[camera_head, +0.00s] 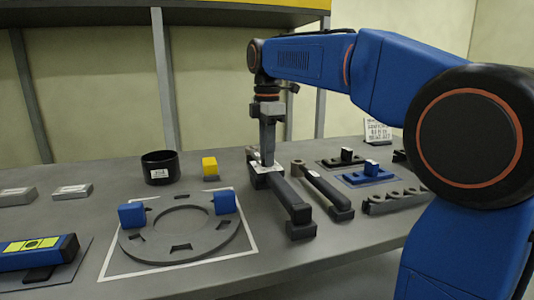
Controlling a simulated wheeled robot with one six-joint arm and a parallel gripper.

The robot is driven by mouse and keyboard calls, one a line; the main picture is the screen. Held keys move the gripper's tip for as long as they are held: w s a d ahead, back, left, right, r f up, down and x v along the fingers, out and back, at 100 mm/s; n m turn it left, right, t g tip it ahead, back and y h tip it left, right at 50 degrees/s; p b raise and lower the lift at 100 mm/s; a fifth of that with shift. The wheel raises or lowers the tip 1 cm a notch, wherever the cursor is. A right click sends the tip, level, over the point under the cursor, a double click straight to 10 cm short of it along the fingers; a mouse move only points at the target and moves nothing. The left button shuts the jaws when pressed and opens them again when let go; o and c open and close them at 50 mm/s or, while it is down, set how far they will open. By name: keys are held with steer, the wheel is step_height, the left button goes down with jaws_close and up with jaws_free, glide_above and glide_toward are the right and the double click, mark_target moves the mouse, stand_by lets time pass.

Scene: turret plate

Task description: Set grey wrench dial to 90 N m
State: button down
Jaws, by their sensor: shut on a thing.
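A grey wrench (285,196) lies on the grey bench right of the middle, its near end on a dark block. A pale dial plate (257,168) shows at its far end. My gripper (267,155) points straight down over this dial, its fingers shut on what seems to be the dial's knob. The fingers hide the knob and most of the dial face. The scale and its reading are too small to make out.
A second wrench (322,187) lies close on the right. Left are a ring plate (180,247) with two blue blocks, a black cup (160,167) and a yellow block (210,167). Blue and black holders (368,178) and a notched grey rack (393,202) stand right. A blue device (38,250) is far left.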

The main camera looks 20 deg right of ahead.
steer(key=c, duration=2.5)
jaws_free()
steer(key=shift+m, duration=0.4)
steer(key=shift+c, duration=0.2)
steer(key=m, duration=0.5)
steer(key=shift+m, duration=0.3)
steer(key=m, duration=1.1)
steer(key=shift+s+a+m, duration=0.1)
steer(key=shift+m, duration=0.3)
steer(key=m, duration=0.5)
steer(key=shift+m, duration=0.4)
steer(key=o, duration=1.1)
steer(key=shift+c, duration=0.2)
steer(key=shift+r, duration=0.1)
